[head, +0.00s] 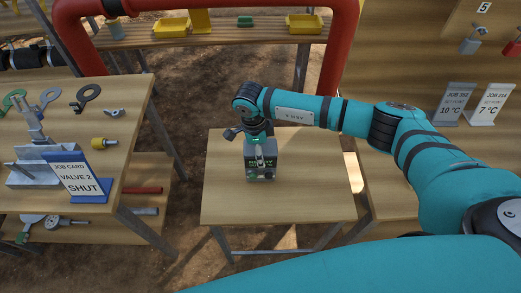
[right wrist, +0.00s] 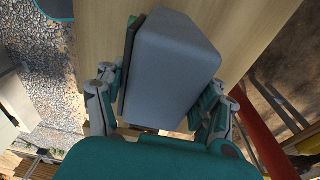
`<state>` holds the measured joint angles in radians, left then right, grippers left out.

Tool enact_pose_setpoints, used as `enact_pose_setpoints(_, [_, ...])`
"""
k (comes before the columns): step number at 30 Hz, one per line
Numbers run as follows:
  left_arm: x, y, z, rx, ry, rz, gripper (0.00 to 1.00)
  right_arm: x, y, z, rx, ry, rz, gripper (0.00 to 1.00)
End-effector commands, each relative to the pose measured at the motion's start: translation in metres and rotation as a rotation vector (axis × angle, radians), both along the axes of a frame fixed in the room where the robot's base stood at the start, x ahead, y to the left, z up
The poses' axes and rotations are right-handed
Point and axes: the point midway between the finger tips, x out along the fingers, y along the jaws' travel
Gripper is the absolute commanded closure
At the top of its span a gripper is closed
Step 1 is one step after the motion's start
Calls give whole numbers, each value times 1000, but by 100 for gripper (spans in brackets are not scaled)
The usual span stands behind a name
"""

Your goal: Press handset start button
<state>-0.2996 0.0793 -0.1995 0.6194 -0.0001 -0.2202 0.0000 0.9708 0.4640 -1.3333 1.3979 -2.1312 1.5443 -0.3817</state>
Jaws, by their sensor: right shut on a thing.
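The handset (head: 262,172) is a small grey box with a dark face, standing on the small wooden table in the middle of the head view. Its face carries small green marks and controls, too small to tell which is the start button. My right gripper (head: 257,141) comes down on it from above and is shut on it. In the right wrist view my right gripper's fingers (right wrist: 162,98) lie on both sides of a grey box (right wrist: 172,65), the handset's body. The face with the controls is not clear there. My left gripper is not in view.
The small table (head: 225,205) is otherwise clear. At left, a bench (head: 135,95) holds tools and a blue job card (head: 80,178) reading VALVE 2 SHUT. At right, cards (head: 489,104) stand below hanging padlocks. A red pipe (head: 342,50) and yellow trays (head: 170,29) are behind.

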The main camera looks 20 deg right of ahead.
Motion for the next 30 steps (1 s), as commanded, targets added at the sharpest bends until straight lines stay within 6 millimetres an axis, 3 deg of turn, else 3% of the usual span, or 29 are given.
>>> enact_pose_setpoints(30, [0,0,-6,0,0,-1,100,-2,0,-6,0,3,0,90])
